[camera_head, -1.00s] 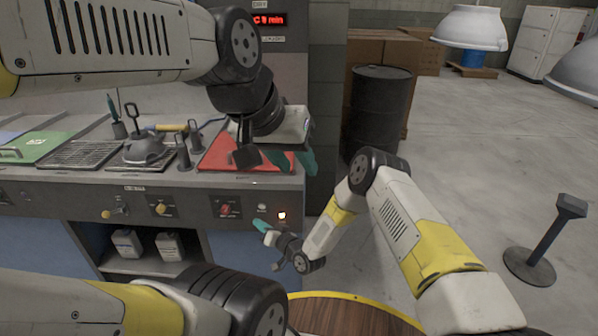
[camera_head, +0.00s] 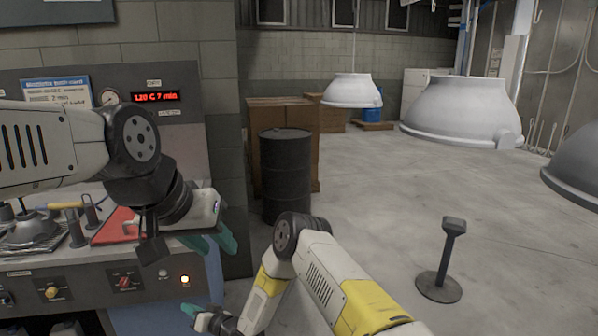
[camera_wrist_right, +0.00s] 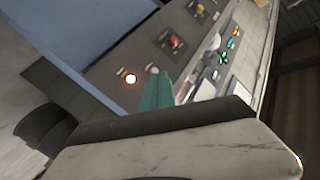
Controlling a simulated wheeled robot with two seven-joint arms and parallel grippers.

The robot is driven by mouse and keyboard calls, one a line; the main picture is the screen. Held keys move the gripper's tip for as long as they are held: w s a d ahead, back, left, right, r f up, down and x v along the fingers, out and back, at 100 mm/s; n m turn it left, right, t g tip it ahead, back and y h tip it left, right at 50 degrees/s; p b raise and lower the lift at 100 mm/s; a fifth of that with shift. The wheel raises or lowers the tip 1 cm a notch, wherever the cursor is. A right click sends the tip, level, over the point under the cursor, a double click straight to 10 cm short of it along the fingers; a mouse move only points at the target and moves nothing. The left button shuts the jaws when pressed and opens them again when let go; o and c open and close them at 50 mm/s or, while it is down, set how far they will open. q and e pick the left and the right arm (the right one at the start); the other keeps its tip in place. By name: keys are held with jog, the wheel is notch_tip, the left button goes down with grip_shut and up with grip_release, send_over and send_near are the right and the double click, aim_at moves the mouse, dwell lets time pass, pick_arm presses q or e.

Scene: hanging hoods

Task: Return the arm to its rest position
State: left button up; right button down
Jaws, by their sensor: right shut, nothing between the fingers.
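My left gripper (camera_head: 212,238) is the higher one, in front of the bench's right end. Its two teal fingers show apart with nothing seen between them; the arm covers part of the red mat behind it. My right gripper (camera_head: 200,316) is low, in front of the bench's front panel, near the picture's bottom edge. Its teal fingers are together and empty. In the right wrist view the shut teal fingers (camera_wrist_right: 157,94) show near the lit button (camera_wrist_right: 130,79). My right arm (camera_head: 310,275) is bent, its elbow raised in the lower middle.
The bench panel (camera_head: 95,288) has knobs, a red switch and a lit button. A dark barrel (camera_head: 285,175) stands by brown boxes. White hoods (camera_head: 352,92) (camera_head: 462,112) hang at the right, with a grey one (camera_head: 585,165). A short post (camera_head: 447,260) stands on open floor.

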jog(key=w+d+r+n+h, duration=0.1)
jog(key=w+d+r+h, duration=0.1)
jog(key=w+d+r, duration=0.4)
jog(key=w+d+r+h, duration=0.15)
jog(key=w+r, duration=0.25)
jog(key=r, duration=0.5)
jog(key=s+d+r+m+h, duration=0.1)
jog(key=s+d+r+h, duration=0.2)
jog(key=d+r, duration=0.9)
jog(key=s+d+r+m+h, duration=0.1)
jog(key=s+d+r+h, duration=0.15)
jog(key=d+r, duration=0.9)
jog(key=s+d+r+m+h, duration=0.1)
jog(key=s+d+r+h, duration=0.15)
jog(key=s+d, duration=0.75)
jog(key=s+d+m+g, duration=0.1)
jog(key=s+d, duration=0.2)
jog(key=s, duration=0.6)
jog(key=s+d+r+g, duration=0.1)
jog(key=s+d, duration=0.3)
jog(key=s, duration=0.5)
jog(key=shift+s+r+m, duration=0.15)
jog(key=shift+s+m, duration=0.2)
jog(key=shift+m, duration=0.05)
